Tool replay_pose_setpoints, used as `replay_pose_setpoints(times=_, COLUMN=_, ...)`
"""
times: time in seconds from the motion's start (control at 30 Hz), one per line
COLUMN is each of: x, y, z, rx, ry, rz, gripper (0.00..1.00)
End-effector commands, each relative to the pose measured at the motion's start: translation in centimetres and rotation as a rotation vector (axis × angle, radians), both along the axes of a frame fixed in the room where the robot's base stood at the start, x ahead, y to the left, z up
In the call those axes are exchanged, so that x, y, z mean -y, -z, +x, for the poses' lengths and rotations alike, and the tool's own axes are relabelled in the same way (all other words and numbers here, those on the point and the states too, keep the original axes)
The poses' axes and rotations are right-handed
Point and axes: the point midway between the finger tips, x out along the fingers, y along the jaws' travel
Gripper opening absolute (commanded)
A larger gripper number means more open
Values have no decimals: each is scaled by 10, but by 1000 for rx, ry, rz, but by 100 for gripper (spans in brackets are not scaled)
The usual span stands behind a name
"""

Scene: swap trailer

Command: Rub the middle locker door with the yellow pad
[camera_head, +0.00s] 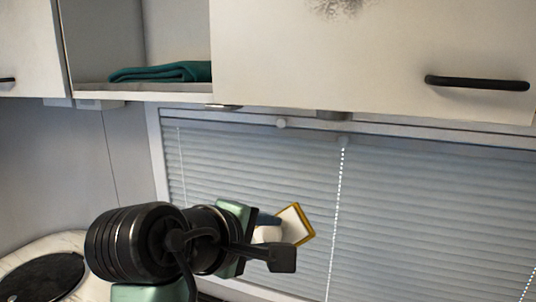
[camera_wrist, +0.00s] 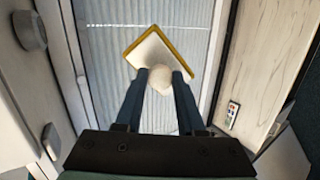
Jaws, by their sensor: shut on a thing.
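The yellow pad (camera_head: 298,224) is a flat square with a yellow edge, a pale face and a rounded white knob. It also shows in the wrist view (camera_wrist: 133,38), tilted like a diamond. My gripper (camera_head: 270,228) is shut on the knob; in the wrist view its dark fingers (camera_wrist: 160,78) stand on either side of it. The middle locker door (camera_head: 370,60) is the wide pale door at the top of the head view, with a dark handle and a dark smudge at its upper edge. The pad is below the door and apart from it, in front of the blinds.
An open cubby left of the door holds a folded teal cloth (camera_head: 160,72). Closed blinds (camera_head: 420,220) cover the window below. A pale counter with a dark round top (camera_head: 42,278) is at lower left. A small panel (camera_wrist: 232,113) is on the wall at right in the wrist view.

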Motion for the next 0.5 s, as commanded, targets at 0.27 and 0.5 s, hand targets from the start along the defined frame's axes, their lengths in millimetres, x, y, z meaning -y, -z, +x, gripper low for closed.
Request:
replay_pose_setpoints(times=0.27, x=0, y=-181, z=-16, rx=278, ry=-139, rz=-107, gripper=0)
replay_pose_setpoints(times=0.5, x=2, y=-295, z=-45, rx=432, ry=-160, rz=-167, gripper=0)
